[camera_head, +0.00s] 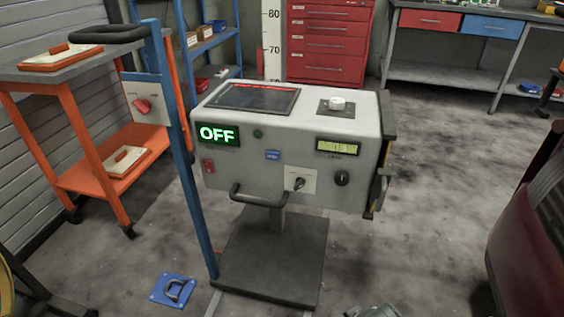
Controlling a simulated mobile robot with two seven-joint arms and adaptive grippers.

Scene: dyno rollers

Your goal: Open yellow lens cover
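I cannot pick out a yellow lens cover for certain. The grey console (290,130) stands in the middle on a dark base plate (270,260). Its right side carries a dark part with a narrow yellow edge (381,188), seen almost edge-on, so whether it is a cover, and open or shut, cannot be told. A green OFF display (219,134) and a small yellow-lit display (338,146) are on its front. Neither of my grippers can be made out in the view.
A blue post (180,150) with a red switch stands just left of the console. An orange cart (72,120) is at the left. A dark red car body (535,230) is at the right. A blue floor plate (173,289) lies at the front. Floor right of the console is clear.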

